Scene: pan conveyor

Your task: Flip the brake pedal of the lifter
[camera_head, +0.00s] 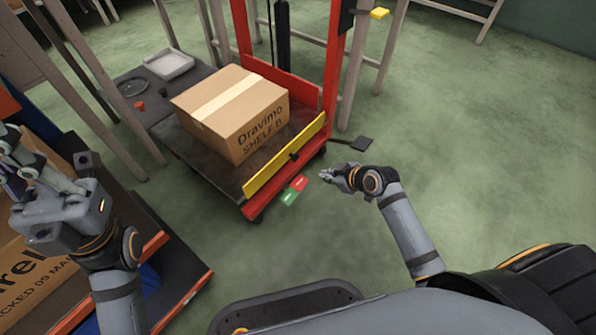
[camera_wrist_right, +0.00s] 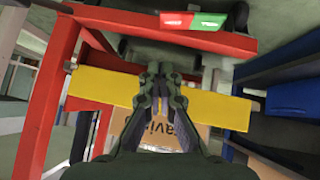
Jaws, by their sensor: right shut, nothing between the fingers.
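The lifter (camera_head: 333,70) has a red frame, a dark platform and a yellow bar (camera_head: 285,158) along its near side. Its brake pedal shows as a red pad (camera_head: 300,184) and a green pad (camera_head: 289,198) low beside the platform. In the right wrist view the red pad (camera_wrist_right: 176,20) and green pad (camera_wrist_right: 208,21) are at the top. My right gripper (camera_head: 328,175) is shut and empty, right of the red pad in the head view. In the wrist view its fingertips (camera_wrist_right: 158,70) overlap the yellow bar (camera_wrist_right: 110,88); contact is unclear. My left gripper (camera_head: 18,160) is at the left edge; its opening is unclear.
A cardboard box (camera_head: 233,110) rests on the lifter platform. A black pad (camera_head: 361,144) juts out right of the lifter. A shelf with another box (camera_head: 30,270) stands at the lower left. Green floor (camera_head: 470,130) is open on the right.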

